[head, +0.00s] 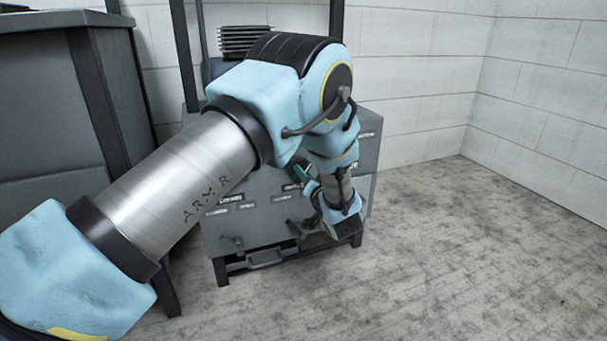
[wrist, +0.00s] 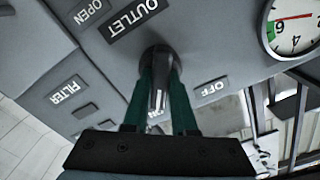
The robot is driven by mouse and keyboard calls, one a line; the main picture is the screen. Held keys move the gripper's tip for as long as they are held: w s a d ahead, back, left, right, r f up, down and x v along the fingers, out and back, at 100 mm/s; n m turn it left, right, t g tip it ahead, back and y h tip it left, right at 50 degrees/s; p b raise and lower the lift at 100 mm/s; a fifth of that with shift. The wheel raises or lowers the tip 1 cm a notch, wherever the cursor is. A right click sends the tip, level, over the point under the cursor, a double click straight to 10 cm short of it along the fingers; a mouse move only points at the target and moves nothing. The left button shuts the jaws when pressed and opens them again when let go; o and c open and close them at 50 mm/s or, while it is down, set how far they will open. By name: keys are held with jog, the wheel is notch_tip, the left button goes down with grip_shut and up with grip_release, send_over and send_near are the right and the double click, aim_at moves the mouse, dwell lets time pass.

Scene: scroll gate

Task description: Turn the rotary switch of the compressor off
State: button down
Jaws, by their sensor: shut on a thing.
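The compressor (head: 245,222) is a grey cabinet behind my arm in the head view. In the wrist view its rotary switch (wrist: 159,82) is a dark handle with a light line on its lower part, pointing down toward the ON label, which is partly covered by my gripper. The OFF label (wrist: 209,92) is to the right of the switch. My gripper (wrist: 161,76) has green fingers on both sides of the handle and is shut on it. In the head view my arm hides the switch.
A dark grey cabinet (head: 50,110) stands at left in the head view; floor at right is clear.

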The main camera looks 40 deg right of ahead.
jog(key=shift+n, duration=0.3)
jog(key=n, duration=0.2)
jog(key=shift+n+p, duration=0.35)
jog(key=shift+n, duration=0.05)
jog(key=n, duration=0.3)
jog(key=shift+a+n, duration=0.1)
jog(key=shift+n, duration=0.2)
jog(key=n, duration=0.6)
jog(key=shift+f+n+b, duration=0.1)
jog(key=shift+n+b, duration=0.2)
jog(key=c, duration=0.7)
grip_release()
jog(key=shift+s, duration=0.1)
